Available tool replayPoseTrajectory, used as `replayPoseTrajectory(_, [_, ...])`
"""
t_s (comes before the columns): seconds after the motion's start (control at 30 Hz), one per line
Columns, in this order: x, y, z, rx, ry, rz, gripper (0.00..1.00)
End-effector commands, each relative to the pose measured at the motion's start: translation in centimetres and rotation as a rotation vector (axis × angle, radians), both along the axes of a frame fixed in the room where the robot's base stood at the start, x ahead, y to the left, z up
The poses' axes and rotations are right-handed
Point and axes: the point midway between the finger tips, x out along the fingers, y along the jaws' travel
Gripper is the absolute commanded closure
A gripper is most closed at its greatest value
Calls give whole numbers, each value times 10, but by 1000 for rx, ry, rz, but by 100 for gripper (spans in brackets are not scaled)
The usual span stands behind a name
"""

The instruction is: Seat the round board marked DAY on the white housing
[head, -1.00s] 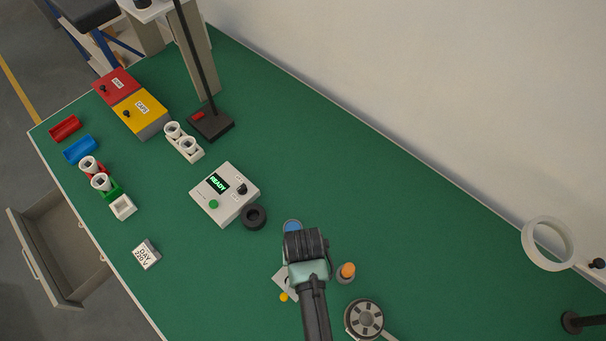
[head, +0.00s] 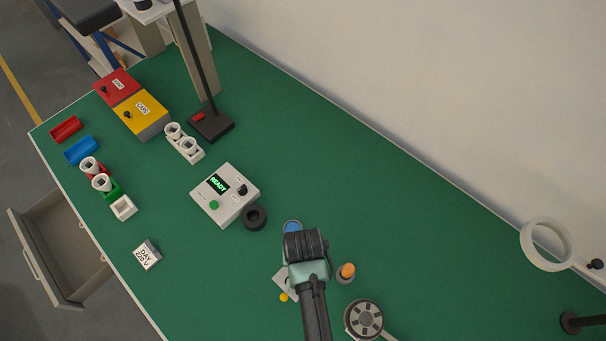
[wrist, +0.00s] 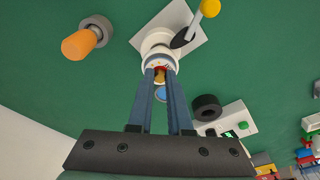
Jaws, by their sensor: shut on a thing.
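My gripper (wrist: 161,75) is shut on a small part with red and yellow bits, seen between the fingertips in the wrist view; I take it to be the round board (wrist: 160,70). The DAY mark cannot be read. Just at the fingertips is a white round piece (wrist: 158,48), apparently the white housing, on a pale square plate (wrist: 185,22) with a black lever and yellow knob (wrist: 210,8). I cannot tell whether the board touches the housing. In the head view my gripper (head: 306,270) hides the board, the housing and part of the plate (head: 281,278).
An orange-topped peg in a grey holder (head: 346,272) stands close right of my gripper. A blue disc (head: 292,226) lies behind it. A black ring (head: 254,217) and the READY box (head: 225,195) are to the left, with a DAY 220 V block (head: 147,255) farther left. A grey reel (head: 364,319) is at lower right.

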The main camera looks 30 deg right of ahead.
Motion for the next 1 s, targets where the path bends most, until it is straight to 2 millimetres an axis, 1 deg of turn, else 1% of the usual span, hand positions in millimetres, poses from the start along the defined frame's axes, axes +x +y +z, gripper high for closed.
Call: replayPoseTrajectory(1.0, [0,0,-11,0,-1,0,100])
